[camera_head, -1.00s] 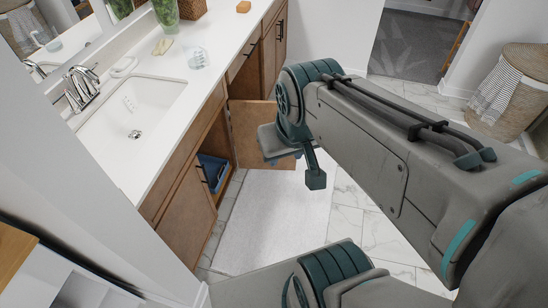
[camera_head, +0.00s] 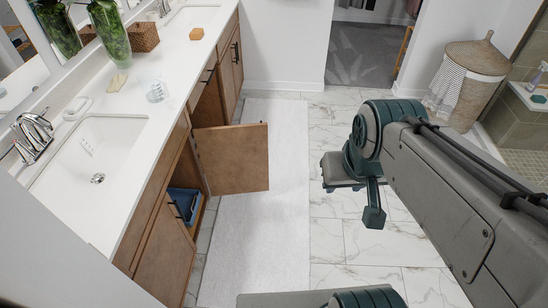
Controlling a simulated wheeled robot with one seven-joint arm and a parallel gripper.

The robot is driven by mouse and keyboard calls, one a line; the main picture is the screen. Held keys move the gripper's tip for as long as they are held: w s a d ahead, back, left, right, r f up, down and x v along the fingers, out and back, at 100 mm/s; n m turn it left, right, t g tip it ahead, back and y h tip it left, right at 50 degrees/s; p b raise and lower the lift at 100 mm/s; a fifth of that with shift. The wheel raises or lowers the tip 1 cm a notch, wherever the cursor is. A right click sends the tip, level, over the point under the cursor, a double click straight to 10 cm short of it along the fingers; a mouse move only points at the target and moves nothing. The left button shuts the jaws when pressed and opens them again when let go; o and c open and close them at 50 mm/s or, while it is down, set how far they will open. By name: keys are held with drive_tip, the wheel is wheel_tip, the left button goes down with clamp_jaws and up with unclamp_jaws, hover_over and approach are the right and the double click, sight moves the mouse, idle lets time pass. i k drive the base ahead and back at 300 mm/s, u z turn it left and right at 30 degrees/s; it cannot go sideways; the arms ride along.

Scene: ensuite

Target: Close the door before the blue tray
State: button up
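The blue tray (camera_head: 186,200) sits inside the cabinet under the near sink and shows through an opening in the cabinet front. A brown wooden door (camera_head: 231,159) beside this opening stands open, sticking out to the right over the white mat. My gripper (camera_head: 352,200) is right of the door's free edge, apart from it, above the marble floor. One finger with a block-like tip hangs down; the rest of the gripper is partly hidden by the arm. I cannot tell how far apart its fingers are. I see nothing held.
A white mat (camera_head: 262,225) lies along the cabinet. A wicker basket (camera_head: 468,80) stands at the far right. Floor between mat and basket is clear.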

sight(235, 159)
drive_tip(key=z, duration=0.25)
drive_tip(key=i, duration=4.8)
drive_tip(key=u, duration=4.7)
drive_tip(key=i, duration=0.45)
drive_tip(key=z, duration=0.2)
